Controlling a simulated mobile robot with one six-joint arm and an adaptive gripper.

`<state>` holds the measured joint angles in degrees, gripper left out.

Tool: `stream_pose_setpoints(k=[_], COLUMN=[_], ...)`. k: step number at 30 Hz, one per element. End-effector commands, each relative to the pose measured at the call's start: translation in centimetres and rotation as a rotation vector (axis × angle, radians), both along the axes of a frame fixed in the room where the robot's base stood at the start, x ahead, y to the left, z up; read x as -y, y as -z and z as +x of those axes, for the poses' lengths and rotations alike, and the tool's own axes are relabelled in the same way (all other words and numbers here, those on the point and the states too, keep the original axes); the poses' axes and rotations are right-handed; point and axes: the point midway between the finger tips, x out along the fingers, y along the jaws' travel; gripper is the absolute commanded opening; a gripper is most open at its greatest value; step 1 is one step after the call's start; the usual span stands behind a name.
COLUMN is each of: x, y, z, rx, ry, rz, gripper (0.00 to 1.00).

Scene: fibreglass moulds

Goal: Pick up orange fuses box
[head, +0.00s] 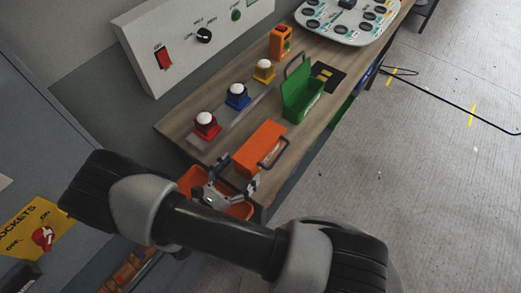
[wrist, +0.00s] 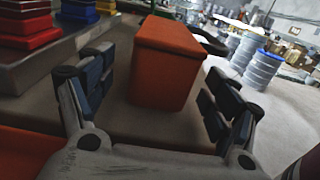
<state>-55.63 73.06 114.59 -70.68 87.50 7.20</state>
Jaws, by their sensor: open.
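The orange fuses box (head: 258,146) stands on the wooden bench near its front end, with a dark handle on its right side. In the wrist view the orange box (wrist: 167,62) shows ahead, between my two fingers. My gripper (head: 238,176) is open at the near end of the box, and its spread fingers also show in the wrist view (wrist: 155,95). Nothing is held.
An open green box (head: 300,98) stands behind on the bench (head: 225,100). Red (head: 206,127), blue (head: 237,97) and yellow (head: 264,71) button units line the left. An open orange bin (head: 241,210) lies below my gripper.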

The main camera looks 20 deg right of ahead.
Motion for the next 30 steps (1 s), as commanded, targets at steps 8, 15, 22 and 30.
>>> stream_pose_setpoints(k=[8,15,22,30], x=[3.3,3.6,3.5,3.5], y=[-0.2,-0.2,-0.2,-0.2], z=[2.0,2.3,2.3,2.3], rx=[-0.001,-0.001,-0.001,-0.001], ry=[0.005,0.002,0.002,0.002], rz=[0.001,0.001,0.001,0.001], gripper=[0.82,0.82,0.7,0.52])
